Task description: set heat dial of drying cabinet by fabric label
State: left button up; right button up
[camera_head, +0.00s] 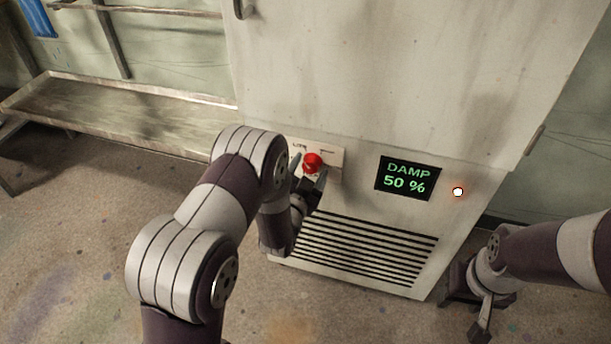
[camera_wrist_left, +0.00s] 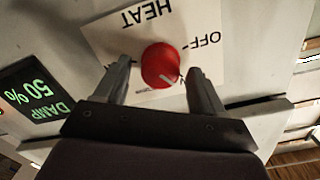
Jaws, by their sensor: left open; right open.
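The red heat dial (camera_head: 313,162) sits on a pale plate (camera_head: 334,156) on the front of the drying cabinet (camera_head: 375,75). In the left wrist view the dial (camera_wrist_left: 161,66) has a light pointer line, and the plate reads HEAT and OFF, upside down. My left gripper (camera_head: 308,178) is open, its two fingers (camera_wrist_left: 163,82) on either side of the dial; I cannot tell whether they touch it. The display (camera_head: 407,178) reads DAMP 50 %. My right gripper (camera_head: 482,312) is open and empty, low beside the cabinet. No fabric label is visible.
A small lit lamp (camera_head: 458,191) is right of the display. A slatted vent (camera_head: 365,250) lies below the dial. A wooden bench (camera_head: 130,112) stands at the left, with a blue cloth (camera_head: 38,18) hanging above it. The floor at front is clear.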

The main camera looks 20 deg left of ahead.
pick_arm(q)
jog(key=s+p, duration=0.1)
jog(key=s, duration=1.1)
jog(key=shift+s+a+r+p, duration=0.2)
jog(key=shift+a+r+p, duration=0.05)
jog(key=shift+a+p, duration=0.1)
